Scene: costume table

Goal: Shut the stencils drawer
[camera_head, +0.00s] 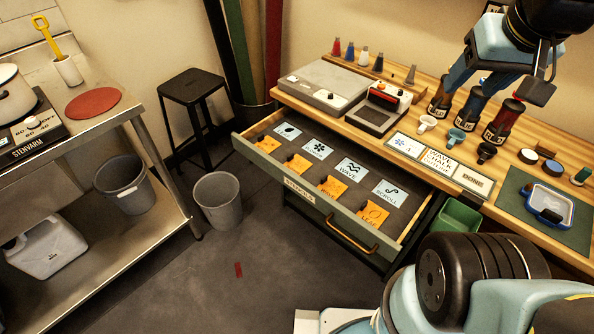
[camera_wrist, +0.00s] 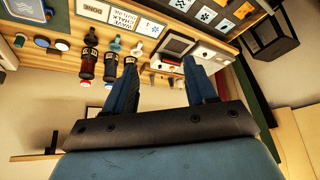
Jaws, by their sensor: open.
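The stencils drawer (camera_head: 262,170) is pulled out from under the wooden table in the head view. Its green front carries a label reading STENCILS (camera_head: 299,190) and a brass bar handle (camera_head: 352,235). Inside lie several pale blue cards and several orange stencils. My gripper (camera_head: 468,90) is high above the tabletop at the upper right, well apart from the drawer. It is open and empty; both blue fingers also show in the wrist view (camera_wrist: 160,72). The wrist view shows part of the drawer (camera_wrist: 213,10) with its cards at the top edge.
The tabletop (camera_head: 415,125) holds bottles (camera_head: 468,108), small cups (camera_head: 457,137), a grey device (camera_head: 380,107) and label cards. A green bin (camera_head: 457,217) is right of the drawer. A grey bin (camera_head: 218,200) and black stool (camera_head: 190,90) stand left. Floor before the drawer is mostly clear.

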